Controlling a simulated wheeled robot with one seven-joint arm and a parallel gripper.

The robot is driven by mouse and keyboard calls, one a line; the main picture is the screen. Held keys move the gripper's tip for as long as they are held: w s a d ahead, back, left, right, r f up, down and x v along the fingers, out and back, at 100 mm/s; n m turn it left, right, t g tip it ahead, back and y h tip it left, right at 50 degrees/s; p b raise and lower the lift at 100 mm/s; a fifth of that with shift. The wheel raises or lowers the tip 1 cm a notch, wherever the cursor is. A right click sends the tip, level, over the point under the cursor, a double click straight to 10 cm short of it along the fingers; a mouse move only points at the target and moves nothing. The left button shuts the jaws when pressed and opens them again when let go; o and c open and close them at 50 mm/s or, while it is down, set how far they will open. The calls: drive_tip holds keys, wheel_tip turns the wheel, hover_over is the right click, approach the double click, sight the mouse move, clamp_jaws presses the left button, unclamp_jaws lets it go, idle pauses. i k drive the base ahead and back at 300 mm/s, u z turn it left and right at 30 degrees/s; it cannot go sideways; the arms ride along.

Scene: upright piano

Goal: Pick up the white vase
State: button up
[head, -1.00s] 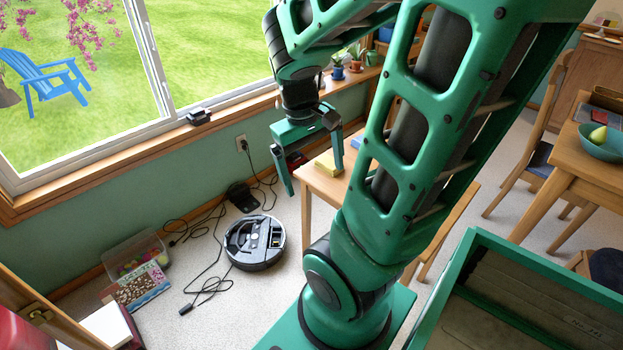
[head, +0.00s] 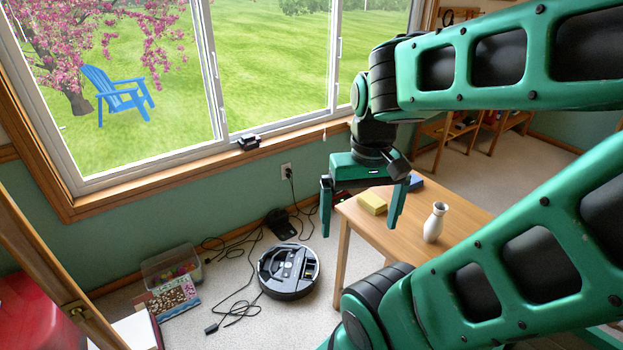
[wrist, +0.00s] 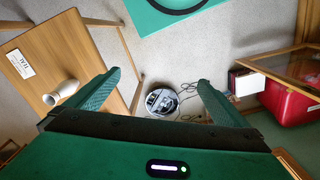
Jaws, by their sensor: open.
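The white vase (head: 435,222) stands upright on a small wooden table (head: 462,212), near its front edge. In the wrist view the vase (wrist: 62,92) is on the tabletop at the left, outside the space between the fingers. My gripper (head: 360,215) is open and empty, with its fingers pointing down. In the head view it is left of the vase and apart from it, by the table's left end. In the wrist view the open fingers (wrist: 158,85) have the floor and a robot vacuum between them.
A yellow block (head: 372,203) and a blue block (head: 415,182) lie on the table. A robot vacuum (head: 289,270) and loose cords are on the floor, with a clear bin (head: 170,264) by the wall. The window sill (head: 270,143) runs behind my gripper.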

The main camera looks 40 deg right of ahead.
sight(434, 227)
drive_tip(key=k, duration=0.5)
drive_tip(key=u, duration=0.45)
drive_tip(key=i, duration=0.75)
drive_tip(key=z, duration=1.4)
